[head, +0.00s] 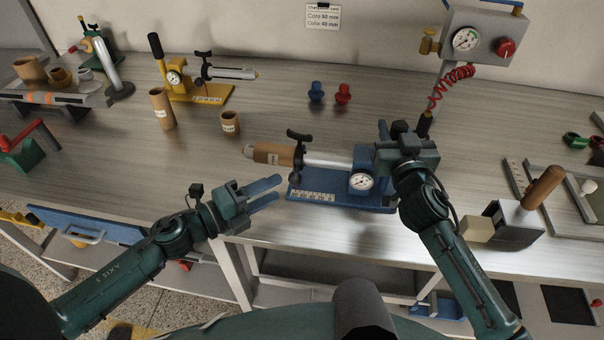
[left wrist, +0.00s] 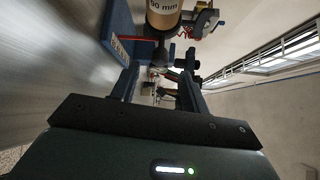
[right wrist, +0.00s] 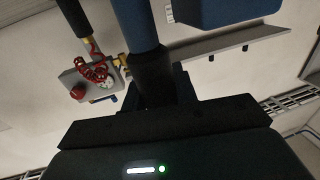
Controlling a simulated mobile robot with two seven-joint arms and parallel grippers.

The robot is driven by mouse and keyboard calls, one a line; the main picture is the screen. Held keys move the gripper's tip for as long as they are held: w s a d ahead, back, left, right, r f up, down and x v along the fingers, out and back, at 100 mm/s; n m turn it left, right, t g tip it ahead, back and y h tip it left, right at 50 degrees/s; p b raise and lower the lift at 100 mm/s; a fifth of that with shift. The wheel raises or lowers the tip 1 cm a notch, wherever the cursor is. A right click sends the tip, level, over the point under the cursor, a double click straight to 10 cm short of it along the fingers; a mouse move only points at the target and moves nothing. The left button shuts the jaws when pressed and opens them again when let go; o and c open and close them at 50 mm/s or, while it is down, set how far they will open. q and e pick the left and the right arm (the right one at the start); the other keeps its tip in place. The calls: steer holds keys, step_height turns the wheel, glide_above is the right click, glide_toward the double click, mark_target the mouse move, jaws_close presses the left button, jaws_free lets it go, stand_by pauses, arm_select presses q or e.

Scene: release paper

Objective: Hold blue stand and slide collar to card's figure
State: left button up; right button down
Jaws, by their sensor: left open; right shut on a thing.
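The blue stand (head: 340,198) sits near the table's front edge, with a dial, a scale strip and a bright shaft pointing left. A cardboard core (head: 270,154) is on the shaft. The dark collar (head: 298,158) with its black knob is on the shaft at the core's right end. My right gripper (head: 402,145) is shut on the stand's black handle, which the right wrist view shows between the fingers (right wrist: 155,80). My left gripper (head: 268,192) is open and empty, left of the stand's front corner and apart from the collar. The card (head: 322,17) on the wall reads collar 40 mm.
A yellow stand (head: 205,92) stands at the back left, with loose cardboard cores (head: 162,108) near it. Blue (head: 316,92) and red (head: 343,94) plugs stand behind the shaft. A grey block with a wooden handle (head: 505,222) is at right. A coiled red hose (head: 447,85) hangs behind my right gripper.

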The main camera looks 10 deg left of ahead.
mark_target(298, 164)
arm_select(q)
steer(key=x, duration=0.8)
steer(key=shift+w+d, duration=0.25)
steer(key=shift+c, duration=0.6)
jaws_close()
